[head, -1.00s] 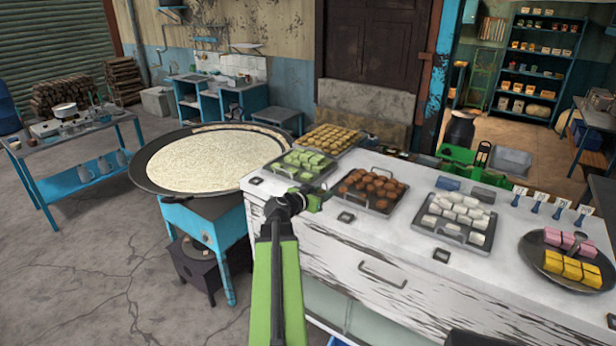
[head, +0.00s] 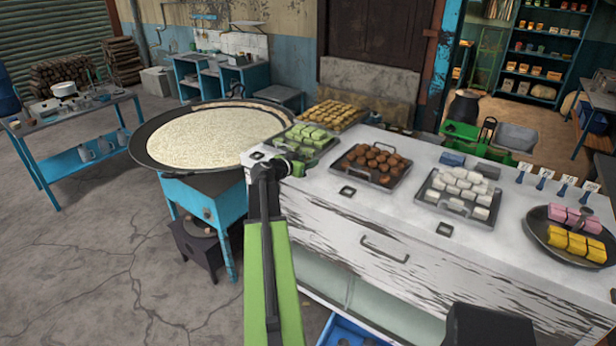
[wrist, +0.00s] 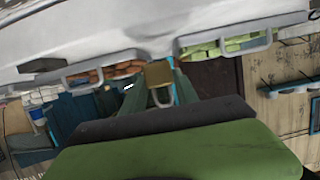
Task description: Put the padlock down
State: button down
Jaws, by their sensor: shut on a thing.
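In the wrist view a brass padlock (wrist: 159,74) with its shackle showing sits between the fingers of my gripper (wrist: 165,88), which is shut on it. In the head view my gripper (head: 294,168) is at the near left part of the white counter (head: 330,215), close to the tray of green sweets (head: 305,140). The padlock cannot be made out in the head view. I cannot tell whether it touches the counter.
A tray of brown balls (head: 372,163) and a tray of white sweets (head: 458,196) stand to the right. A wide pan of milk (head: 215,140) is left of the counter. Small dark squares lie along the counter's front, with bare surface between them.

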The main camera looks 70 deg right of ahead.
aim_at(306, 179)
notch_tip(306, 179, down, 4)
jog(key=b, duration=0.4)
jog(key=shift+f, duration=0.2)
jog(key=shift+r, duration=0.25)
jog(key=shift+f, duration=0.2)
jog(key=c, duration=0.9)
grip_release()
jog(key=shift+r, duration=0.2)
jog(key=shift+a+r, duration=0.15)
jog(key=shift+a, duration=0.2)
jog(key=p+v, duration=0.3)
jog(key=v, duration=0.8)
jog(key=shift+w+a+p, duration=0.1)
jog(key=shift+a+p, duration=0.05)
jog(key=shift+p, duration=0.2)
